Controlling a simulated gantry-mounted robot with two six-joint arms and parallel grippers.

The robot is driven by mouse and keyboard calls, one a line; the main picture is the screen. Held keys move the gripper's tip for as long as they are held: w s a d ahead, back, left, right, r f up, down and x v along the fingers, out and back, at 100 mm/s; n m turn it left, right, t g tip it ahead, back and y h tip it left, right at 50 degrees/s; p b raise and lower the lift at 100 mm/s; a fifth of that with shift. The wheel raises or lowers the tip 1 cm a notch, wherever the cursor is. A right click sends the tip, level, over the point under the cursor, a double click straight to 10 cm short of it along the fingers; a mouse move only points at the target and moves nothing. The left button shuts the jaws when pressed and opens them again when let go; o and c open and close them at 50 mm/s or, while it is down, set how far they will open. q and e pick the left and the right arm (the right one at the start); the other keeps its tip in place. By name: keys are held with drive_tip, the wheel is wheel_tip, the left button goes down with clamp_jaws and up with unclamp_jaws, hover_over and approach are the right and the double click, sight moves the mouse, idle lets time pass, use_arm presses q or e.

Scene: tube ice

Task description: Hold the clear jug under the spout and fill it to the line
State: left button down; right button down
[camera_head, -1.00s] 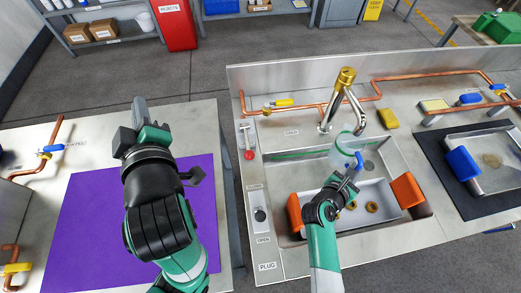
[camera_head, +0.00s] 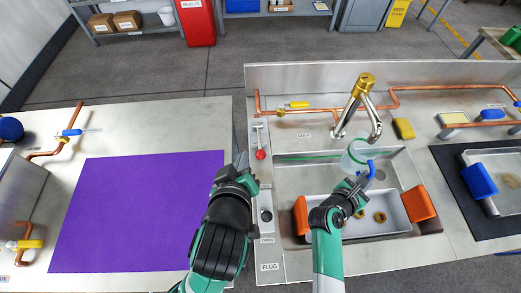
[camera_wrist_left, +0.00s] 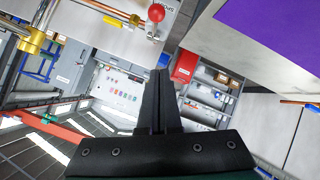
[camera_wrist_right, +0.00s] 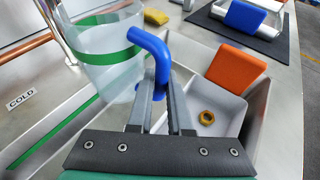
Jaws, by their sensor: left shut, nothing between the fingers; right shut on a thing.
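The clear jug (camera_head: 352,158) has a green band and a blue handle (camera_wrist_right: 157,62). It is over the sink below the spout (camera_head: 374,128) of a gold-topped tap (camera_head: 366,84). My right gripper (camera_wrist_right: 160,88) is shut on the handle; the jug looks roughly upright in the head view. I see no water stream and cannot tell whether the jug holds water. My left gripper (camera_head: 241,162) is shut and empty, just left of the red-knobbed lever (camera_head: 260,153). The red knob also shows in the left wrist view (camera_wrist_left: 156,13).
A grey tray (camera_head: 378,226) with orange handles and brown rings sits in the sink (camera_head: 397,165). A black plug knob (camera_head: 266,216) is on the left panel. Copper pipe (camera_head: 330,102) runs behind. The purple mat (camera_head: 135,210) is bare. A yellow sponge (camera_head: 403,128) lies right of the tap.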

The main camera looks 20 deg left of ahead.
use_arm(q)
approach(259, 140)
drive_tip(key=w+a, duration=0.3)
drive_tip(key=a, duration=0.1)
drive_tip(key=shift+s+d+f, duration=0.2)
drive_tip(key=shift+d+f, duration=0.35)
drive_tip(key=shift+d, duration=0.05)
drive_tip(key=shift+s+d+f, duration=0.2)
drive_tip(key=shift+d+f, duration=0.3)
drive_tip(key=shift+d, duration=0.15)
drive_tip(key=f, duration=0.1)
drive_tip(key=f+t, duration=0.1)
drive_tip(key=f, duration=0.1)
drive_tip(key=shift+s+d, duration=0.1)
drive_tip(key=shift+s, duration=0.2)
drive_tip(key=shift+f, duration=0.1)
idle(5.3)
